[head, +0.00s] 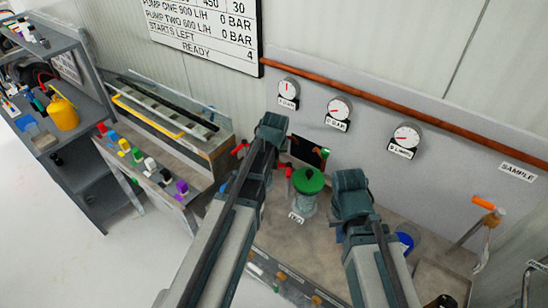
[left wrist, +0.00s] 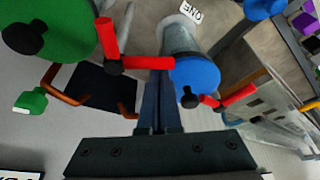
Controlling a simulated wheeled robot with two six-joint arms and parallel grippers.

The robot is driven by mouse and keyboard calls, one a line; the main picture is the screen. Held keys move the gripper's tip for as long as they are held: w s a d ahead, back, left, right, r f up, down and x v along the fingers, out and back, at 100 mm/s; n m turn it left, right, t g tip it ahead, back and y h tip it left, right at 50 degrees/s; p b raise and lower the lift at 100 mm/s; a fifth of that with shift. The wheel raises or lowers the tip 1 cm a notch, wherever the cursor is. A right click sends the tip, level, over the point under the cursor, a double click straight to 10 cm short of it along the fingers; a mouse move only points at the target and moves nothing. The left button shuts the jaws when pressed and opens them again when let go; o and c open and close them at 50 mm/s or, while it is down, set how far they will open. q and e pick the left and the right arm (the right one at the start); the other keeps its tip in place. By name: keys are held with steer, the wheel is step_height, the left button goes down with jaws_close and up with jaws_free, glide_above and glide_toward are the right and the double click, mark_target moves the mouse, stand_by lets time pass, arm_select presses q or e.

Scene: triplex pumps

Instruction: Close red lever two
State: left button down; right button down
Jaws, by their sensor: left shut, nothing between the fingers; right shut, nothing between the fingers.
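In the left wrist view a red lever (left wrist: 107,42) with a dark hub has one upright arm and one pointing right, beside a green cap (left wrist: 55,28). The shut fingers of my left gripper (left wrist: 162,78) end at its right arm; I cannot tell if they touch. A second red lever (left wrist: 238,96) is to the right, by a blue cap (left wrist: 195,76). In the head view red parts show at either side of my left gripper (head: 271,124), at the left (head: 240,148) and right (head: 288,170). No number two is readable on either lever. My right gripper (head: 350,183) is shut, right of the green cap (head: 308,180).
Three gauges (head: 338,108) hang on the back panel beneath a copper pipe (head: 400,99). An orange-handled lever (head: 484,203) stands at the right. A bench with coloured knobs (head: 150,163) and a shelf with a yellow can (head: 63,115) are at the left. A "ONE" label (left wrist: 190,11) shows.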

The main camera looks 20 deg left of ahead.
arm_select(q)
steer(key=s+n, duration=0.1)
steer(key=n, duration=0.2)
steer(key=s+d+n+g+y, duration=0.1)
steer(key=n, duration=0.2)
steer(key=s+d+n+g+y, duration=0.1)
steer(key=s+n, duration=0.1)
steer(key=n, duration=0.1)
steer(key=shift+d, duration=0.1)
steer(key=shift+s+d, duration=0.1)
stand_by(0.5)
stand_by(0.5)
